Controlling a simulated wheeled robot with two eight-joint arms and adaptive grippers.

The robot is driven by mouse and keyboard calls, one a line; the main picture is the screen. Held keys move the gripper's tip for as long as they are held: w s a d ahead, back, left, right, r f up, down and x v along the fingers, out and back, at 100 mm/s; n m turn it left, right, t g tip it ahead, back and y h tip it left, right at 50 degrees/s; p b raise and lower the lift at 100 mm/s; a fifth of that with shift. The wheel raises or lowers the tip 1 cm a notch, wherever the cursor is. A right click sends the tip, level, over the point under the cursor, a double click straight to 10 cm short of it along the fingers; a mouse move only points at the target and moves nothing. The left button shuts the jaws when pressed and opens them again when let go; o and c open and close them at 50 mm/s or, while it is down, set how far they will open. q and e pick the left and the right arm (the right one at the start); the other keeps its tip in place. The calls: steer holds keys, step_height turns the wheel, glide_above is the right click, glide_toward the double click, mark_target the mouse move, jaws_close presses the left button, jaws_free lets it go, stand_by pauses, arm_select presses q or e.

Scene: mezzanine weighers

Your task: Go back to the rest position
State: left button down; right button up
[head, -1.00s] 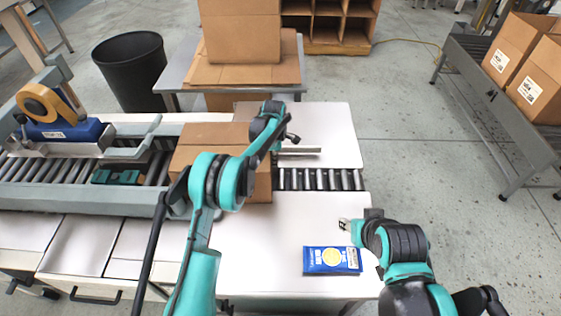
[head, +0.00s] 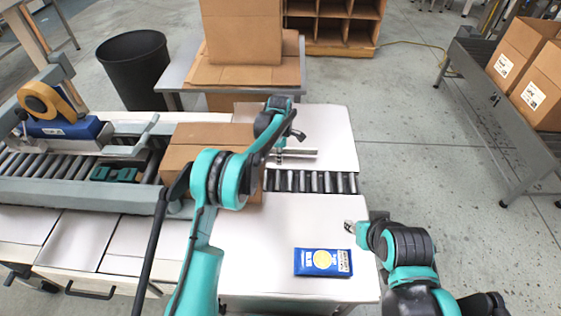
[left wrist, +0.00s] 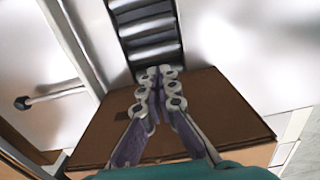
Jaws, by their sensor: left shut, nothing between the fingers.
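My left arm reaches in over the table in the head view, and its gripper (head: 280,147) is mostly hidden behind the wrist. In the left wrist view the left gripper (left wrist: 159,72) has its fingertips together, with nothing between them. It is above the brown carton (left wrist: 225,112), near the edge where the rollers begin. The closed carton (head: 195,153) sits on the roller line in the head view. My right gripper (head: 349,227) is low at the right, near the table's right edge; its finger gap is too small to judge.
A blue packet (head: 323,262) lies on the white table (head: 260,235) beside the right gripper. A metal bar (head: 300,153) lies beyond the rollers (head: 315,182). A tape machine (head: 62,130) stands at the left, a black bin (head: 135,70) behind.

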arm_select(q)
steer(key=s+a+r+m+t+p, duration=0.1)
steer(key=s+a+r+m, duration=0.15)
steer(key=r, duration=0.65)
steer(key=s+a+r+m+t+p, duration=0.1)
steer(key=s+a+r+m, duration=0.15)
steer(key=r, duration=0.65)
steer(key=s+a+r+m+t, duration=0.1)
steer(key=s+a+r+m, duration=0.15)
steer(key=s, duration=0.35)
steer(key=s+a+r+m+t, duration=0.1)
steer(key=s+r+m, duration=0.1)
steer(key=s+r, duration=0.25)
steer(key=s+a+f+m+t, duration=0.1)
steer(key=s+m, duration=0.1)
steer(key=s, duration=0.5)
steer(key=s+a+f+m+t, duration=0.1)
steer(key=s+a+f+m, duration=0.1)
steer(key=s, duration=0.5)
steer(key=s+a+f+m+t, duration=0.1)
steer(key=s+a+m, duration=0.1)
steer(key=s+m, duration=0.2)
steer(key=s, duration=0.2)
steer(key=shift+s+a+f, duration=0.15)
steer(key=shift+s+f, duration=0.1)
steer(key=shift+s, duration=0.15)
